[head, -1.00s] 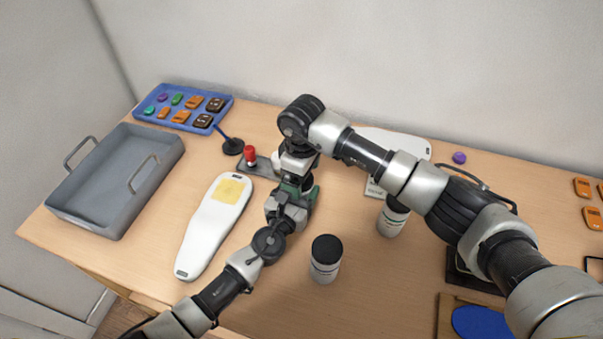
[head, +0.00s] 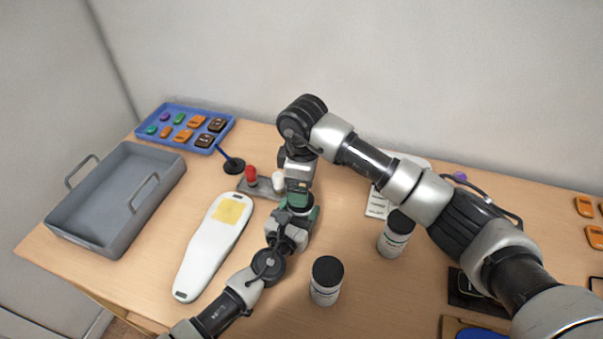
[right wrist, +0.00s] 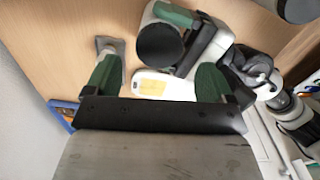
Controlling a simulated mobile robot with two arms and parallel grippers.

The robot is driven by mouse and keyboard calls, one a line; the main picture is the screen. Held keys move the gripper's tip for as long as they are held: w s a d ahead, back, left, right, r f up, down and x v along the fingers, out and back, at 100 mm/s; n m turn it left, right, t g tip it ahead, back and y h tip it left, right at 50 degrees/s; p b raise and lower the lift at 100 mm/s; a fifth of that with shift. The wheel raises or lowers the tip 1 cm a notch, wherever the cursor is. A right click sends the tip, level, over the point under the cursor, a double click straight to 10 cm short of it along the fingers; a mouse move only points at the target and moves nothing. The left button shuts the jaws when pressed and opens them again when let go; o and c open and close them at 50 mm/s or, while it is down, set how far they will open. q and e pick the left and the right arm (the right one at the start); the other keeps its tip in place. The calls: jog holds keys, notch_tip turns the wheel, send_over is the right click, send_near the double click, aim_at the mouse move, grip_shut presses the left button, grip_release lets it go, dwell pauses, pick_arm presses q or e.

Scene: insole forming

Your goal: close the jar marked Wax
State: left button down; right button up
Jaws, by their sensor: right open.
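My left gripper (head: 296,212) is in mid-table, its green fingers around what looks like a jar with a round black top (right wrist: 160,45). The jar's body and label are mostly hidden, so I cannot read Wax on it. My right gripper (right wrist: 158,78) is open, its two green fingers apart and empty, pointing down above that black top. In the head view its fingers are mostly hidden by its own wrist. Two white jars with black lids stand upright on the table, a near jar (head: 325,291) and a farther jar (head: 392,243); their labels are unreadable.
A white insole-shaped board (head: 205,258) with a yellow patch lies left of my left gripper. A grey tray (head: 90,232) and a blue tray (head: 225,136) of small pieces are further left. A red knob (head: 251,174) stands behind the board. A printed card (head: 377,205) lies at right.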

jog(key=n, duration=0.4)
jog(key=shift+a+r, duration=0.1)
jog(key=shift+r, duration=0.05)
jog(key=n, duration=0.4)
jog(key=shift+r, duration=0.15)
jog(key=n, duration=0.6)
jog(key=shift+a+r+n, duration=0.1)
jog(key=shift+r+n, duration=0.1)
jog(key=shift+n, duration=0.2)
jog(key=n, duration=0.6)
jog(key=shift+r, duration=0.15)
jog(key=n, duration=0.4)
jog(key=shift+r+n, duration=0.15)
jog(key=shift+n, duration=0.15)
jog(key=n, duration=1)
jog(key=shift+a+r, duration=0.1)
jog(key=shift+r, duration=0.15)
jog(key=n, duration=0.4)
jog(key=shift+w+r, duration=0.1)
jog(key=n, duration=0.4)
jog(key=shift+r+n, duration=0.1)
jog(key=shift+n, duration=0.2)
jog(key=n, duration=0.6)
jog(key=shift+r, duration=0.15)
jog(key=n, duration=0.7)
jog(key=shift+r, duration=0.15)
